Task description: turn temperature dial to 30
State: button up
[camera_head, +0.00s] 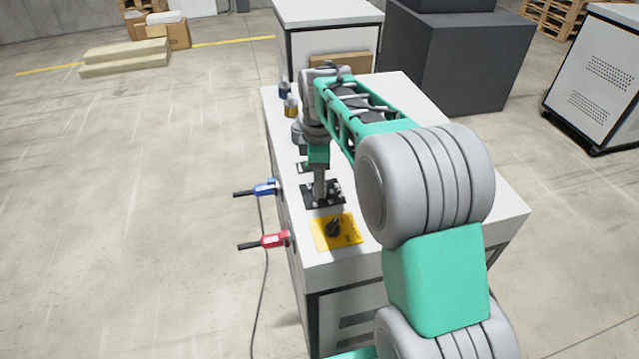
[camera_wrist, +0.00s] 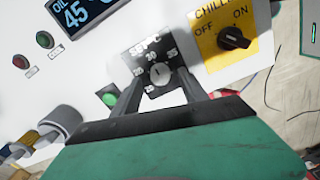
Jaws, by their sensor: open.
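The temperature dial (camera_wrist: 157,76) is a round grey knob on a black plate marked "SET °C", with numbers including 20, 25, 30 and 35 around it. Which number its mark points at is too small to tell. My gripper (camera_wrist: 160,90) is open in the wrist view, with one finger on each side of the dial; whether they touch it I cannot tell. In the head view my gripper (camera_head: 320,193) points down over the black dial plate (camera_head: 333,203) and hides the knob.
A yellow chiller plate (camera_wrist: 215,60) with a black OFF/ON switch (camera_wrist: 234,38) sits beside the dial. A display (camera_wrist: 80,12) reads "OIL 45". Red and green buttons (camera_wrist: 45,39) lie left. Blue (camera_head: 266,187) and red (camera_head: 273,240) plugs are at the white cabinet's left side.

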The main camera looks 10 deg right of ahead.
notch_tip(320, 180, up, 6)
jog(key=shift+f, duration=0.1)
dwell(0.4)
